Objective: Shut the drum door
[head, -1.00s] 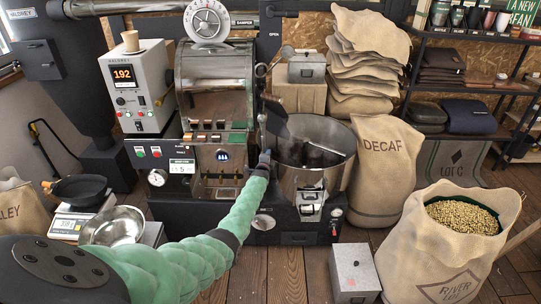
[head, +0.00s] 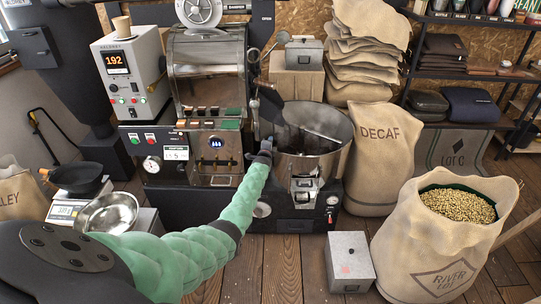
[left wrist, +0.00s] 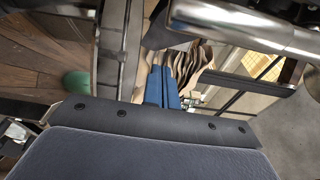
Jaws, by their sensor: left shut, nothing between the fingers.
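The roaster's metal drum (head: 207,62) stands at the centre left in the head view. A dark flap (head: 269,106) stands out at its right, over the edge of the round cooling bin (head: 314,128). It may be the open drum door; I cannot tell for sure. My left gripper (head: 266,147) is just below this flap, at the left side of the bin, apart from or touching it I cannot tell. In the left wrist view its blue fingers (left wrist: 162,86) are shut together with nothing between them. My right gripper is in no view.
The control box (head: 132,75) stands left of the drum. A Decaf sack (head: 378,165) stands right of the bin. An open bean sack (head: 430,245) and a grey box (head: 349,262) are at the front right. A steel bowl (head: 108,213) is at the left.

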